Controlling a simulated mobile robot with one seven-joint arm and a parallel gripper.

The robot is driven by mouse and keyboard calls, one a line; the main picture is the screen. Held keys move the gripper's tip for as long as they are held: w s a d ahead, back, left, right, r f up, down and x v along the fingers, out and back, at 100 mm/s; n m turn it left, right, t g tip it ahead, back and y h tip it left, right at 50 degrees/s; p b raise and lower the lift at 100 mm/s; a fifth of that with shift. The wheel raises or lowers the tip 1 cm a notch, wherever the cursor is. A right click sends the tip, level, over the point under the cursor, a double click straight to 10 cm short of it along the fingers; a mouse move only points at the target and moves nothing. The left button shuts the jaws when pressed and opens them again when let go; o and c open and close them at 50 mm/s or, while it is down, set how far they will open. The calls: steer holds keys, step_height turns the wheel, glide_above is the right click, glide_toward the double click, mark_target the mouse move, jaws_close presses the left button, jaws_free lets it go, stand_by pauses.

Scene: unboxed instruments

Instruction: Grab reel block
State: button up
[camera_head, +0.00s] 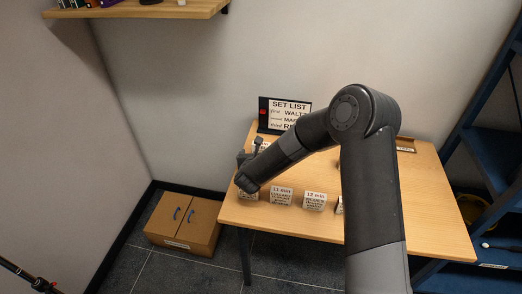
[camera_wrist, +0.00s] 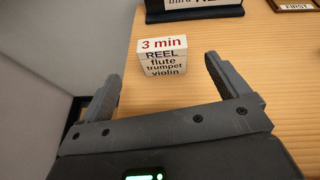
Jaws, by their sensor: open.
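The reel block (camera_wrist: 162,57) is a small white block in the wrist view, marked "3 min REEL flute trumpet violin". It stands upright on the wooden table near the left edge. My gripper (camera_wrist: 164,72) is open, with one finger on each side of the block's line and the block a little beyond the fingertips, not held. In the head view my gripper (camera_head: 257,148) is over the table's left side, and my arm hides part of the table there.
Other white blocks stand along the table's front, including "11 min" (camera_head: 281,196) and "12 min" (camera_head: 314,201). A set list sign (camera_head: 289,114) stands at the back of the table (camera_head: 418,215). A cardboard box (camera_head: 184,223) is on the floor at left; blue shelves (camera_head: 490,150) stand at right.

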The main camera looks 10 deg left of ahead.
mark_target(262, 147)
step_height(262, 147, down, 2)
steer(key=shift+s+f+m+h, duration=0.15)
steer(key=shift+m+h, duration=0.25)
steer(key=shift+m, duration=0.4)
steer(key=shift+w+f, duration=0.1)
steer(key=shift+w, duration=0.1)
steer(key=x, duration=1)
steer(key=shift+w, duration=0.1)
steer(key=shift+c, duration=0.4)
steer(key=c, duration=1)
